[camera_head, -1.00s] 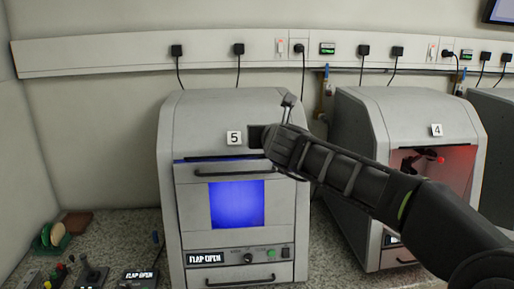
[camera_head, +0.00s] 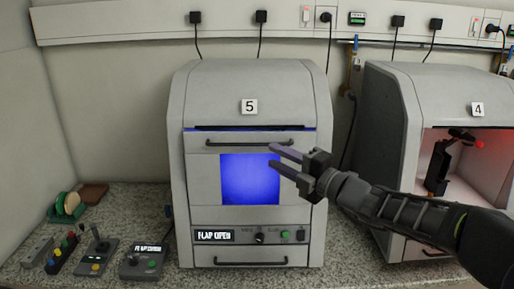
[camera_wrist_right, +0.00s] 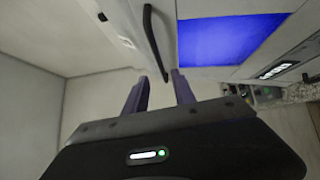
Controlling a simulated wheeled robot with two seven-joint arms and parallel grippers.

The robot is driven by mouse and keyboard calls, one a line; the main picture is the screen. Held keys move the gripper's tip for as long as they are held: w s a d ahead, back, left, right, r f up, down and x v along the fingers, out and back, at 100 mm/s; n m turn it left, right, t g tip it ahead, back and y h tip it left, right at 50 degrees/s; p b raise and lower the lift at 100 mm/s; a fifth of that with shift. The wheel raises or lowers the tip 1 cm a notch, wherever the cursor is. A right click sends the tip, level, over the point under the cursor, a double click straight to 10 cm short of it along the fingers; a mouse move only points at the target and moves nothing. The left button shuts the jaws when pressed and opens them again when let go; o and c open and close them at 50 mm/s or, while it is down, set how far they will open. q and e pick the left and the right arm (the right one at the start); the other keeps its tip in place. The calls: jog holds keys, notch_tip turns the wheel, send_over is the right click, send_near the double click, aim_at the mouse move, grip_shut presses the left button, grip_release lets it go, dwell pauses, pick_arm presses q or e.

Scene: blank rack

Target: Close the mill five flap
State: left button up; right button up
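Mill five (camera_head: 249,82) is a grey cabinet marked 5. Its front flap (camera_head: 202,182) has a blue-lit window (camera_head: 250,180) and a dark bar handle (camera_head: 249,143). A thin blue-lit slit shows along the flap's top edge, and the display (camera_head: 214,235) reads FLAP OPEN. My right gripper (camera_head: 272,154) is open and empty in front of the flap's right part, just below the handle's right end. In the right wrist view its two fingers (camera_wrist_right: 160,76) are apart, with the handle (camera_wrist_right: 154,42) beyond their tips; contact cannot be told. My left gripper is out of view.
Mill 4 (camera_head: 385,120) stands to the right, its front open on a red-lit inside. A lower drawer handle (camera_head: 250,261) is on mill five. Small control boxes (camera_head: 142,262) and a green rack (camera_head: 66,207) stand on the speckled counter at left.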

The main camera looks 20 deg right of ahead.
aim_at(254, 145)
jog(key=p+x, duration=0.1)
jog(key=x, duration=0.7)
jog(key=shift+d+f, duration=0.1)
jog(key=shift+d, duration=0.05)
jog(key=shift+c, duration=0.2)
grip_shut()
jog(key=shift+f, duration=0.1)
dwell(1.0)
